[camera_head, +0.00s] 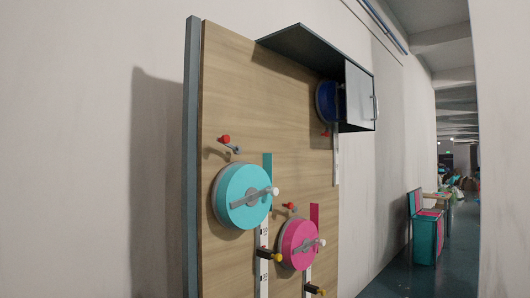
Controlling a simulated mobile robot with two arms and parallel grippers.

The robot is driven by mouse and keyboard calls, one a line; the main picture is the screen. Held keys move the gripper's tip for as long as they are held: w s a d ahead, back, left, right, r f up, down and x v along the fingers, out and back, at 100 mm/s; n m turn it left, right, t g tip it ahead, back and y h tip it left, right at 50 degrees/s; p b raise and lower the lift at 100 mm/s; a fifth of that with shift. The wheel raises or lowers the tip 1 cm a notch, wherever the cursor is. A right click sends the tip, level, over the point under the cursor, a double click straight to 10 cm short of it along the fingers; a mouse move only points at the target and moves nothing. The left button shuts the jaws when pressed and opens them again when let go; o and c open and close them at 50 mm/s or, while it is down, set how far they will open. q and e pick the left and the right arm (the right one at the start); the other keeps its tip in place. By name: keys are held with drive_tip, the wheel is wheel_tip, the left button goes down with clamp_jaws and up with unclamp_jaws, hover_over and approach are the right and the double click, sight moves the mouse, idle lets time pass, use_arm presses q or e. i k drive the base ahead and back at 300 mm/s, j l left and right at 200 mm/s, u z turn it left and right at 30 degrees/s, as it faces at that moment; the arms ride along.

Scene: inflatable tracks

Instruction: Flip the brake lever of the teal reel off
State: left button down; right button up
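The teal reel (230,197) is mounted on the left part of an upright wooden board, with a grey crank (250,198) across its face ending in a white knob. Just above it, a small lever with a red knob (225,140) sticks out from the board; its blue-grey arm (234,149) slopes down to the right. This looks like the teal reel's brake lever. I cannot tell whether it stands on or off. Neither of my grippers is in view.
A pink reel (293,252) with its own red-knobbed lever (291,206) sits lower right. A blue reel (326,102) is partly inside a dark box (305,48) projecting from the board's upper right. A teal and pink cabinet (427,240) stands farther back right, beyond open floor.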

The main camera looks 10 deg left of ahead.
sight(225, 139)
drive_tip(key=i+z, duration=0.2)
drive_tip(key=i, duration=0.25)
drive_tip(key=i+j+z, duration=0.2)
drive_tip(key=i, duration=0.2)
